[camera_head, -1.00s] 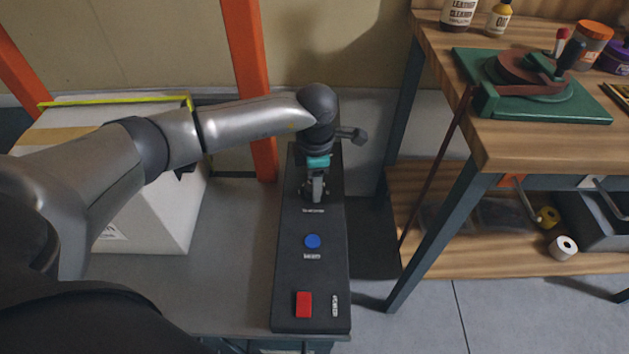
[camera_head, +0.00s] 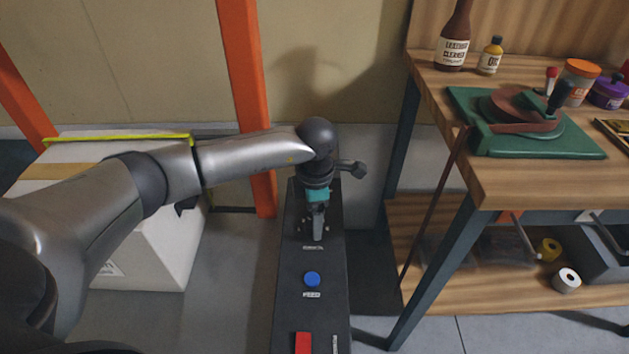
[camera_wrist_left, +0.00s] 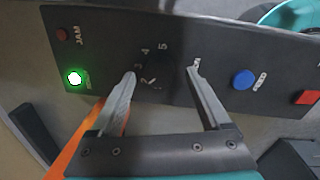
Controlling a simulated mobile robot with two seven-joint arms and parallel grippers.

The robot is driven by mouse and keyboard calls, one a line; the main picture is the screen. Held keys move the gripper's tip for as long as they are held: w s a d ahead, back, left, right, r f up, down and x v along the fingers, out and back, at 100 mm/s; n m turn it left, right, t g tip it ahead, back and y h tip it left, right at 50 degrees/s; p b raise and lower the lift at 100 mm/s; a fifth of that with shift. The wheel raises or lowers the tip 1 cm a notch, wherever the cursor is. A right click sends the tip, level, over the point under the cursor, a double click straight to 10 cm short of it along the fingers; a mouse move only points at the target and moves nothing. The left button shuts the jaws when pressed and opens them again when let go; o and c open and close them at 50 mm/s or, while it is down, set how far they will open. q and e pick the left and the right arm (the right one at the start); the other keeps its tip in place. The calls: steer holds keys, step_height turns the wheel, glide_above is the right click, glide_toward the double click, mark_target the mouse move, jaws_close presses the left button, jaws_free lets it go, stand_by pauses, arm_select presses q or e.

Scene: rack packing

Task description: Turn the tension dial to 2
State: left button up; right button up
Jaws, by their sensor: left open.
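The black control panel (camera_head: 313,316) stands below my left gripper (camera_head: 314,230), which points down at its far part. In the left wrist view the tension dial (camera_wrist_left: 165,68) is a dark knob on the dark panel, with numbers around its left side, including 2, 3, 4 and 5. My left gripper (camera_wrist_left: 161,74) is open, with one fingertip on each side of the dial. I cannot tell whether the fingers touch it or where its pointer stands. In the head view the gripper hides the dial. My right gripper is not in view.
The panel has a blue feed button (camera_wrist_left: 243,80), a red button (camera_wrist_left: 306,97), a lit green lamp (camera_wrist_left: 75,78) and a dark red jam lamp (camera_wrist_left: 62,35). An orange post (camera_head: 243,90) and a white box (camera_head: 150,245) stand left. A wooden workbench (camera_head: 500,182) is right.

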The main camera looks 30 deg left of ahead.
arm_select(q)
step_height(320, 180, up, 14)
steer(key=p, duration=0.4)
steer(key=shift+s+d, duration=0.25)
steer(key=shift+s, duration=0.1)
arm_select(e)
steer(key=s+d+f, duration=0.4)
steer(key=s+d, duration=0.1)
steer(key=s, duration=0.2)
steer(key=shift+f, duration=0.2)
